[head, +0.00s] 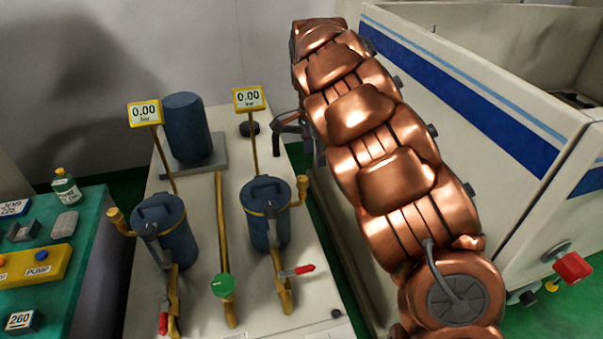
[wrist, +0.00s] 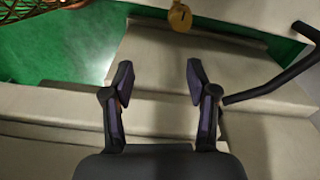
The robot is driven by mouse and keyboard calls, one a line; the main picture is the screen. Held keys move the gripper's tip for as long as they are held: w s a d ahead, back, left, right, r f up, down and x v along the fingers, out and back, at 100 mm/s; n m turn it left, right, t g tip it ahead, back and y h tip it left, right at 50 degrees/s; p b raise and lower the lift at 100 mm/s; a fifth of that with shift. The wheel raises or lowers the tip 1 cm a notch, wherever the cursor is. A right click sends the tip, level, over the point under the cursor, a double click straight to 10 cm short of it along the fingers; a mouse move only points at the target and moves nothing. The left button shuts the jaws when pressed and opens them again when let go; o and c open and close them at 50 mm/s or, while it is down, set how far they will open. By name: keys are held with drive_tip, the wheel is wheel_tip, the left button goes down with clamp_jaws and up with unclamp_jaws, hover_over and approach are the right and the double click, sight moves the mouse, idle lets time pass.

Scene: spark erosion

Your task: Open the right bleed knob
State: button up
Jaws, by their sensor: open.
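Two dark blue filter housings stand on the pale bench, a left one (head: 165,230) and a right one (head: 266,212). A small brass-yellow knob (head: 301,186) sticks out from the right side of the right housing; it looks like the right bleed knob. A similar knob (head: 116,217) is on the left housing's left side. In the wrist view a yellow round part (wrist: 180,17) shows at the top edge; I cannot tell for sure which it is. My gripper (wrist: 160,80) is open and empty. In the head view it (head: 285,122) is beyond the right housing, apart from the knob.
A red-handled valve (head: 298,271) and a green knob (head: 223,286) sit at the front. A dark cylinder (head: 186,128) is behind.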

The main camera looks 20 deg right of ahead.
sight(302, 178)
drive_tip(key=shift+m+y, duration=0.3)
drive_tip(key=w+a+f, duration=0.2)
drive_tip(key=shift+w+a, duration=0.2)
drive_tip(key=shift+w, duration=0.15)
drive_tip(key=shift+f+p, duration=1.4)
drive_tip(key=shift+f, duration=2.5)
drive_tip(key=shift+c, duration=0.2)
clamp_jaws()
